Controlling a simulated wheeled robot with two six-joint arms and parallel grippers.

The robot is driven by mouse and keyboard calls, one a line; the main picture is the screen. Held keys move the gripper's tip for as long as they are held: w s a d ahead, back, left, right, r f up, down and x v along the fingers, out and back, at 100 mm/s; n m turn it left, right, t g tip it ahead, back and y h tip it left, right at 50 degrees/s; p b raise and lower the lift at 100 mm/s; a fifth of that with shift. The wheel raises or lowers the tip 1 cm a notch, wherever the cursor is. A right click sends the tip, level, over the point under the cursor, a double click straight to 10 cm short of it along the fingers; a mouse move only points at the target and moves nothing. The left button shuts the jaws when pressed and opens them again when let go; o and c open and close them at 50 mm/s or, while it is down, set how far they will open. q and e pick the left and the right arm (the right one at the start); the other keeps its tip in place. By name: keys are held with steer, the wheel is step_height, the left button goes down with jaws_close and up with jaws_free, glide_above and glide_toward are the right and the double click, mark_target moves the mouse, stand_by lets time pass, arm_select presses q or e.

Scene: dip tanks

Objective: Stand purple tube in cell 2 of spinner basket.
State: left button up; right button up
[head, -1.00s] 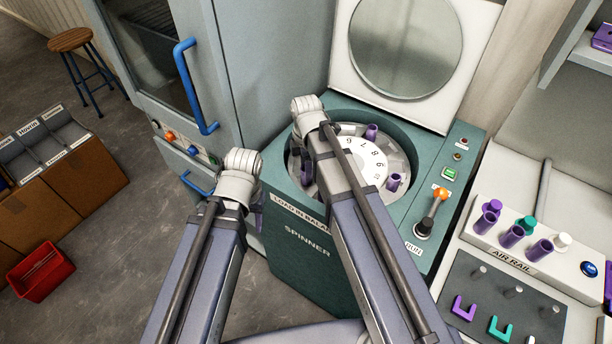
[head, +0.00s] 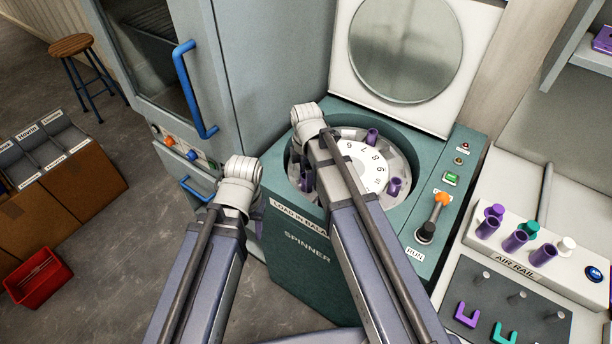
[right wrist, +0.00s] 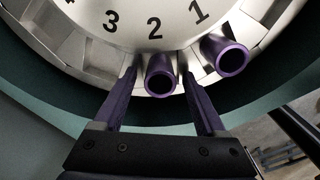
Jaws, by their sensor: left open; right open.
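The spinner basket (head: 408,160) is a round rotor with a white numbered disc (head: 362,165) inside the open green spinner. In the right wrist view a purple tube (right wrist: 160,78) stands upright at the basket's rim beside number 2. My right gripper (right wrist: 161,85) is open, with one finger on each side of this tube; I cannot tell whether either finger touches it. Another purple tube (right wrist: 227,57) stands beside number 1. In the head view the right arm partly covers the basket. My left gripper (head: 258,222) is open and mostly hidden behind its wrist, outside the spinner's left side.
The spinner's lid (head: 405,50) is raised behind the basket. A lever (head: 436,218) stands on its right panel. An air rail (head: 510,256) with several tubes is at the right. A cabinet with a blue handle (head: 190,90) stands at the left.

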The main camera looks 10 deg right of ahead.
steer(key=shift+r, duration=0.1)
step_height(320, 180, up, 12)
steer(key=p, duration=1.2)
steer(key=s+a+m, duration=0.2)
steer(key=s+m, duration=0.5)
steer(key=s+a+m+h, duration=0.1)
steer(key=s+a+m, duration=0.2)
steer(key=s+m, duration=0.4)
steer(key=shift+s+a+m, duration=0.3)
steer(key=shift+s+m, duration=0.1)
steer(key=shift+r, duration=0.1)
